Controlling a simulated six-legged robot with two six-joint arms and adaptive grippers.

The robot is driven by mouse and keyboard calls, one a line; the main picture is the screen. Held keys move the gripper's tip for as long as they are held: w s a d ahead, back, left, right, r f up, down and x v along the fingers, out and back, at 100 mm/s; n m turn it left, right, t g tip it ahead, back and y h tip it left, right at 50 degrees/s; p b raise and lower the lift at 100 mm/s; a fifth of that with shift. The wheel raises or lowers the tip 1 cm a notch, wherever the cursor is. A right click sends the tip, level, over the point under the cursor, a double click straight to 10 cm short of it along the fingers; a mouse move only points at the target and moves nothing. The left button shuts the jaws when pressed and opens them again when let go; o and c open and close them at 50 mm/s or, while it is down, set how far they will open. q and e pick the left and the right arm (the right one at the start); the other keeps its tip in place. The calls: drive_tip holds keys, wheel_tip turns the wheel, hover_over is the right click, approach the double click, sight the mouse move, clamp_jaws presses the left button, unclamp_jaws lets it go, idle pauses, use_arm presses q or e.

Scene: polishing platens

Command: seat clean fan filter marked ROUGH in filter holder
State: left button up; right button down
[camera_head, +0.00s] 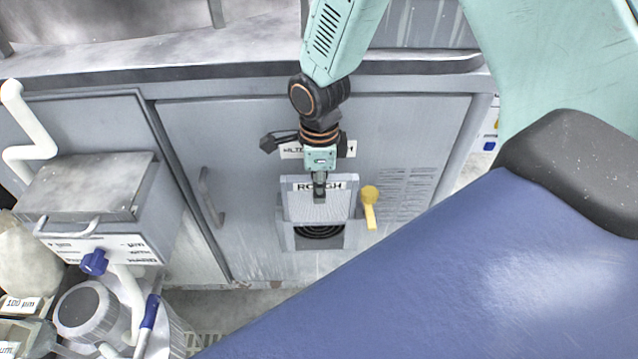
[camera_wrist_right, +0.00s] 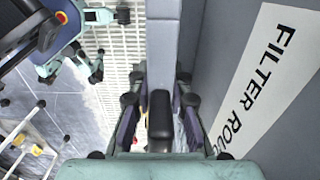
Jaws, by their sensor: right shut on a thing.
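The fan filter (camera_head: 318,211) is a pale panel with a light frame and a ROUGH label on its top edge. My right gripper (camera_head: 320,188) is shut on the middle of that top edge and holds it upright. The filter holder (camera_head: 287,238) is a grey frame on the cabinet front. The filter covers its upper part, and a dark round fan grille (camera_head: 319,232) shows below. I cannot tell whether the filter's sides are in the holder's guides. My left gripper is not in view.
A yellow lever (camera_head: 369,206) sticks out just right of the holder. A cabinet door handle (camera_head: 211,197) is to the left. A label (camera_wrist_right: 262,75) reading FILTER ROU, partly hidden, is on the cabinet.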

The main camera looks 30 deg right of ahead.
drive_tip(key=shift+f+b, duration=1.3)
drive_tip(key=shift+f, duration=1.15)
drive_tip(key=c, duration=1.2)
unclamp_jaws()
drive_tip(key=shift+o, duration=0.2)
wheel_tip(320, 180, up, 12)
drive_tip(key=shift+r, duration=0.1)
drive_tip(key=shift+s, duration=0.1)
